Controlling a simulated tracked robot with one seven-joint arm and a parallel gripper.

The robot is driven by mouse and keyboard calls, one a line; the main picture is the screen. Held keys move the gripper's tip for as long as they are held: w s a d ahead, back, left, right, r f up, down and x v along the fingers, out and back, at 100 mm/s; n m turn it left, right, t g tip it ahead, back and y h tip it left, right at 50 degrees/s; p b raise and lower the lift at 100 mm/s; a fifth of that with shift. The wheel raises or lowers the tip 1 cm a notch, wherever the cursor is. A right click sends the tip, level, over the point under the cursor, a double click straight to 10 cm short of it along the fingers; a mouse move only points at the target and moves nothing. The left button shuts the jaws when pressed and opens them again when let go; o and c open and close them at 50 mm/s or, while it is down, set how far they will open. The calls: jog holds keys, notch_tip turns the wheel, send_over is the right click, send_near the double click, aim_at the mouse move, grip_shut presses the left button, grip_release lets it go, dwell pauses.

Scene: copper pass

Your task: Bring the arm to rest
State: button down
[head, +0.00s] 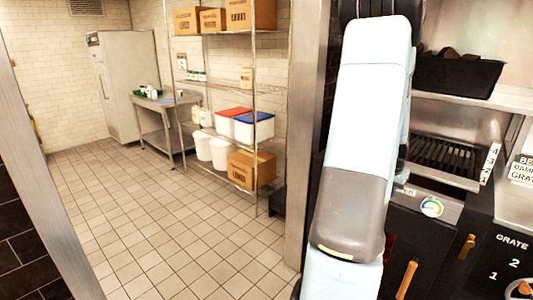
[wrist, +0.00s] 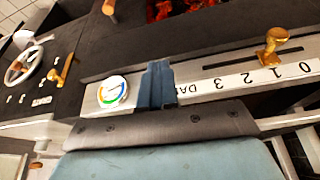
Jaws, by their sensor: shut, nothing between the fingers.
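My gripper (wrist: 157,86) shows in the wrist view as two blue-grey fingers pressed together, with nothing between them. My gripper does not show in the head view.
A brass knob (wrist: 272,48) sits by the slot above the strip, and red embers (wrist: 180,8) glow beyond. A handwheel (wrist: 25,66) is at left. In the head view, a wire shelf (head: 257,100) stands left of my arm. The tiled floor (head: 150,225) is clear.

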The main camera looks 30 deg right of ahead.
jog(key=w+a+r+n+t+y, duration=0.1)
jog(key=w+a+r+n, duration=0.15)
jog(key=a+r, duration=0.45)
jog(key=w+a+r+n+t, duration=0.15)
jog(key=w+a+r, duration=0.25)
jog(key=a, duration=0.7)
jog(key=w+a+r+n+t+y, duration=0.1)
jog(key=w+a+r+n, duration=0.3)
jog(key=a, duration=0.6)
jog(key=s+a+r+n, duration=0.2)
jog(key=s+a, duration=0.2)
jog(key=a, duration=0.4)
jog(key=s+a+r+n+y, duration=0.1)
jog(key=s+a+r+n, duration=0.2)
jog(key=a, duration=0.4)
jog(key=s+a+r+n+t+y, duration=0.1)
jog(key=s+a+r+n, duration=0.1)
jog(key=s+a, duration=0.3)
jog(key=a, duration=0.3)
jog(key=shift+s+a+r, duration=0.25)
jog(key=shift+s+a, duration=0.1)
